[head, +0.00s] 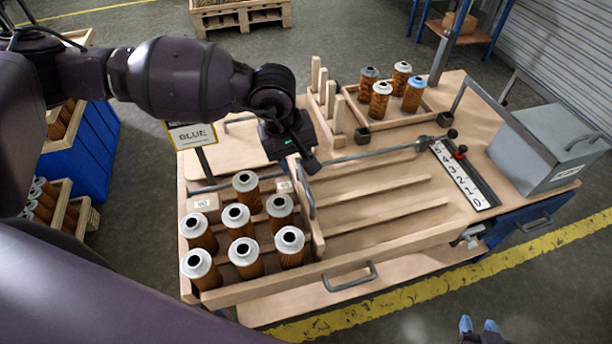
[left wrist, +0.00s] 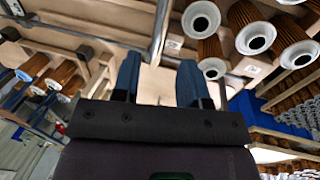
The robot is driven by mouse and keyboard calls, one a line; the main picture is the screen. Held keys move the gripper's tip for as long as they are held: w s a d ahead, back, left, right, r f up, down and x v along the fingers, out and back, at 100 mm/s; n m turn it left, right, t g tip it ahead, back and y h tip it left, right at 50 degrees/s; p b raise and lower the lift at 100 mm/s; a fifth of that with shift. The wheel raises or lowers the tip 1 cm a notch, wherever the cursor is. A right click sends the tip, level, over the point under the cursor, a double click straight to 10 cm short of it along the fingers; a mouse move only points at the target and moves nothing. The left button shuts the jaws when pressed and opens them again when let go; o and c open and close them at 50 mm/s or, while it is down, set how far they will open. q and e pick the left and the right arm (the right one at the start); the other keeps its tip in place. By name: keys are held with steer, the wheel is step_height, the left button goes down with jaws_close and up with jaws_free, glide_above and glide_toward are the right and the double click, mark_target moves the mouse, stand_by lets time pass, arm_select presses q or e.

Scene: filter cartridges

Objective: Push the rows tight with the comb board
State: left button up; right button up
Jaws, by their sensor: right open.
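Several orange pleated cartridges with white caps, such as the front one (head: 290,247), stand upright in rows at the left of a wooden tray; some also show in the left wrist view (left wrist: 255,38). The comb board (head: 318,236) stands upright across the lanes, just right of the cartridges, with a grey handle (head: 307,190). My left gripper (head: 308,166) is above the board's far end, near the handle. Its blue fingers (left wrist: 158,80) are apart, with nothing visibly held. My right gripper (head: 479,324) is open and empty at the bottom right, away from the tray.
The lanes (head: 385,205) right of the board are empty. A metal rod (head: 375,155) runs along the far side to a numbered scale (head: 462,178). Wooden posts (head: 330,100), a tray of several cartridges (head: 405,122) and a grey box (head: 545,150) stand beyond.

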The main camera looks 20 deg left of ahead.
mark_target(305, 186)
arm_select(q)
steer(key=f, duration=0.3)
steer(key=d+f, duration=0.1)
steer(key=f, duration=0.2)
steer(key=w+f, duration=0.1)
steer(key=f, duration=0.2)
steer(key=shift+d+p, duration=0.25)
steer(key=shift+p, duration=0.1)
steer(key=shift+r, duration=0.1)
steer(key=shift+c, duration=0.5)
jaws_close()
